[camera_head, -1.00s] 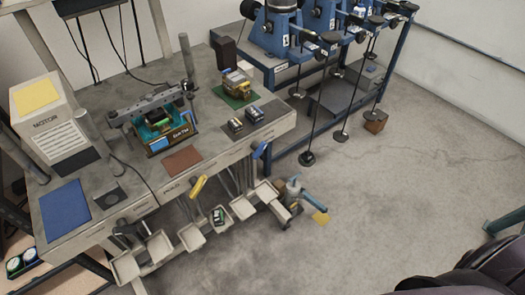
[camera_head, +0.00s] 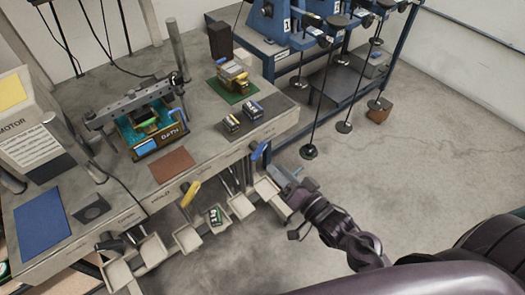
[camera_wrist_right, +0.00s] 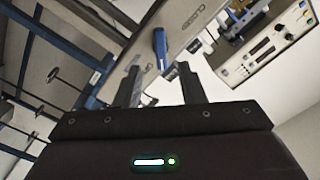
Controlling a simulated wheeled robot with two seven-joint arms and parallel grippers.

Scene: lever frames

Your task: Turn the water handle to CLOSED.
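A blue handle (camera_head: 258,150) sits on the front edge of the bench, at the right end of a row of handles. In the right wrist view the blue handle (camera_wrist_right: 160,46) stands just beyond my fingertips, near lettering that reads CLOSED (camera_wrist_right: 198,18). I cannot read a label beside it in the head view. My right gripper (camera_head: 277,171) is just below and right of the handle. Its two fingers (camera_wrist_right: 162,75) are apart, with the handle in line with the space between them; I cannot tell whether they touch it. My left gripper is not in view.
A yellow handle (camera_head: 190,193) and a black handle (camera_head: 110,243) are farther left along the edge. Pale trays (camera_head: 187,238) hang below it. Small battery-like blocks (camera_head: 253,110) sit on the bench above the blue handle.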

